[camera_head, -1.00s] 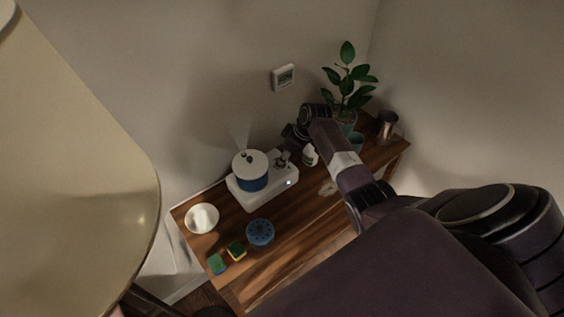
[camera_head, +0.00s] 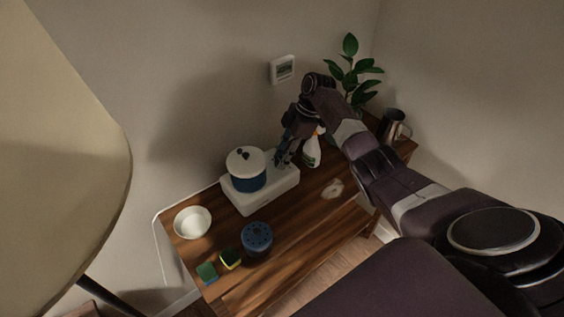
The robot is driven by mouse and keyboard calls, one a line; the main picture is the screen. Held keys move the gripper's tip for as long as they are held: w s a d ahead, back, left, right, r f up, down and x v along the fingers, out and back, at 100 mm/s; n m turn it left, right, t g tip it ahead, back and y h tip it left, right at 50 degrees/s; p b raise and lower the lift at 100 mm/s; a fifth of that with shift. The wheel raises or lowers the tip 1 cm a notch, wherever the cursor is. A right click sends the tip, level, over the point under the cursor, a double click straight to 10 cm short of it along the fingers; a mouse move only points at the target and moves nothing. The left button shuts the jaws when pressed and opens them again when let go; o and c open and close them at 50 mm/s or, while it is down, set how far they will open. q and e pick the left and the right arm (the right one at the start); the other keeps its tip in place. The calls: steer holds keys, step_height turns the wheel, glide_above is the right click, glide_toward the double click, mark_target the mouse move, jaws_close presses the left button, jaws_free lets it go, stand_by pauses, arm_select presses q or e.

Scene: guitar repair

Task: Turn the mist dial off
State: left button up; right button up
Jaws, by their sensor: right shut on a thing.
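The humidifier, a white base (camera_head: 250,203) with a blue, white-lidded tank (camera_head: 246,172), stands at the back of the wooden table. My right gripper (camera_head: 281,161) points down onto the right part of the base's top. It is shut on the mist dial there, and its fingers hide the dial. No mist plume shows above the tank, and no light shows on the front of the base. My left gripper is out of view.
On the wooden table (camera_head: 290,240) are a white bowl (camera_head: 193,222), a blue round container (camera_head: 257,238), sponges (camera_head: 230,259), a spray bottle (camera_head: 312,152) and a metal mug (camera_head: 392,124). A plant (camera_head: 352,72) stands behind my right arm. A lampshade (camera_head: 60,150) fills the left.

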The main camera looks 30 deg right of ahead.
steer(key=shift+s+f, duration=0.1)
steer(key=shift+f, duration=0.05)
stand_by(0.4)
steer(key=o, duration=1.2)
steer(key=shift+c, duration=0.2)
steer(key=v, duration=1.2)
